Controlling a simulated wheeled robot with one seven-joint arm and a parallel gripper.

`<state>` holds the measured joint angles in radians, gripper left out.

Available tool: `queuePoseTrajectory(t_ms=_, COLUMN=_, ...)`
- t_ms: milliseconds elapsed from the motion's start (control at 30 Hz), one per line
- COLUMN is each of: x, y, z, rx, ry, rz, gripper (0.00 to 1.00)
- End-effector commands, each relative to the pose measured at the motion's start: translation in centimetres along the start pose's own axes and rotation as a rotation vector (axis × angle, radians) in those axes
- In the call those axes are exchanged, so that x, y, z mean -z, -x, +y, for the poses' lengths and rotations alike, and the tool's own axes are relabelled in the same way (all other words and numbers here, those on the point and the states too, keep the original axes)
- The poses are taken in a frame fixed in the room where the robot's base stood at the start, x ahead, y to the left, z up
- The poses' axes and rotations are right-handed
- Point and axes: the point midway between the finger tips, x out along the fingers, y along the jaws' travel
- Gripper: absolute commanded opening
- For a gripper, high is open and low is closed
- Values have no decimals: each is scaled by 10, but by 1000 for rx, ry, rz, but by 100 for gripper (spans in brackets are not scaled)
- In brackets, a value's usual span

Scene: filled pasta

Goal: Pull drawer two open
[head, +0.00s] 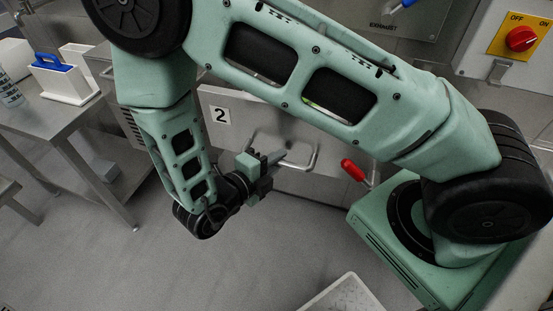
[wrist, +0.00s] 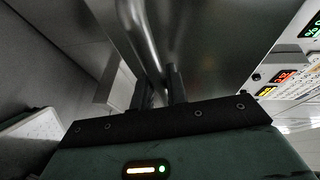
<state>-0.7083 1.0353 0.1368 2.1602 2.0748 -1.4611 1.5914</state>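Drawer two (head: 250,122) is a grey metal front with a white "2" label (head: 220,115). It looks shut in the head view. Its handle (head: 316,152) is a bent metal bar. My gripper (head: 283,157) is at the left part of the handle, in front of the drawer. In the wrist view, the two dark fingers (wrist: 160,88) stand a small gap apart. The shiny handle bar (wrist: 136,28) runs down toward that gap. I cannot tell whether the fingers press on the bar or only stand around it.
A red-tipped lever (head: 353,170) stands right of the handle, beside my arm's green base. A steel table (head: 45,112) with a white holder is at the left. A pale tray (head: 345,295) is at the bottom. The grey floor before the drawer looks clear.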

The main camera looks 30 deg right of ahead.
Motion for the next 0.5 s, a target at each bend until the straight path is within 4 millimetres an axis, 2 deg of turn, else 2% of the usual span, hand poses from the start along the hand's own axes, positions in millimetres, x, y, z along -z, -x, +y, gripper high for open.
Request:
queuePoseTrajectory(t_ms=33, x=0, y=0, z=0, rx=-1, ry=0, rz=-2, gripper=28)
queuePoseTrajectory(t_ms=67, x=0, y=0, z=0, rx=-1, ry=0, rz=-2, gripper=36)
queuePoseTrajectory(t_ms=367, x=0, y=1, z=0, rx=-1, ry=-1, rz=-1, gripper=36)
queuePoseTrajectory(t_ms=500, x=-1, y=12, z=1, rx=-1, ry=-3, rz=-2, gripper=36)
